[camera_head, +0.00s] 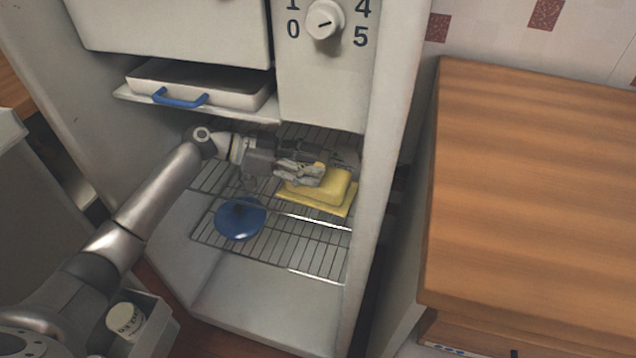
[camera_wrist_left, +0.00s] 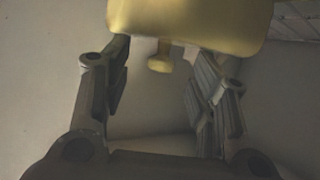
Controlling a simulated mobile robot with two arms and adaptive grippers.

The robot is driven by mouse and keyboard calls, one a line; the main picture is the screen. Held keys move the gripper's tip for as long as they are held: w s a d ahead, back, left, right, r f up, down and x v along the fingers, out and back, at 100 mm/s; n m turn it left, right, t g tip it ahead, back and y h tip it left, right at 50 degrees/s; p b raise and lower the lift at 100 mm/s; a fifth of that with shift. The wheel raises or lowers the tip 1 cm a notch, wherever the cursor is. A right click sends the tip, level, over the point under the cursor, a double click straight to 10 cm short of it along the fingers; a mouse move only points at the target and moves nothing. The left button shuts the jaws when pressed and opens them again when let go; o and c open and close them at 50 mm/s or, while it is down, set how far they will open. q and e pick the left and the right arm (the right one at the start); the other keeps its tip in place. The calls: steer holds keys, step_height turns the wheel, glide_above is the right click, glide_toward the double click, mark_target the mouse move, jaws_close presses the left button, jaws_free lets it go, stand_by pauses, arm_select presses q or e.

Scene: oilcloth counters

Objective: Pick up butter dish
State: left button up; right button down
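The yellow butter dish (camera_head: 322,187), a rounded cover on a flat square base, rests on the wire shelf (camera_head: 275,240) inside the white fridge. My left gripper (camera_head: 308,172) reaches in from the left, at the near-left side of the cover in the head view. In the left wrist view the dish (camera_wrist_left: 190,22) fills the top, and a small yellow knob (camera_wrist_left: 160,58) projects from it. The fingers of my left gripper (camera_wrist_left: 163,80) stand apart on either side of the knob, with a gap to it. Contact with the cover cannot be told. My right gripper is out of view.
A round blue lid-like object (camera_head: 240,218) lies on the shelf left of the dish. A white tray with a blue handle (camera_head: 180,98) sits above my forearm. The fridge's right wall (camera_head: 385,150) stands close right of the dish. A wooden counter (camera_head: 535,190) is outside.

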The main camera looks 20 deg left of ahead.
arm_select(q)
steer(key=shift+f, duration=0.25)
steer(key=c, duration=0.9)
jaws_close()
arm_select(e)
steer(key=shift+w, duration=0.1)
arm_select(q)
steer(key=shift+f, duration=0.1)
steer(key=shift+s, duration=0.1)
steer(key=shift+r, duration=0.45)
steer(key=s+a, duration=0.2)
steer(key=s, duration=0.6)
steer(key=s+a+r, duration=0.1)
steer(key=s+a, duration=0.1)
steer(key=s, duration=0.7)
steer(key=shift+a, duration=0.4)
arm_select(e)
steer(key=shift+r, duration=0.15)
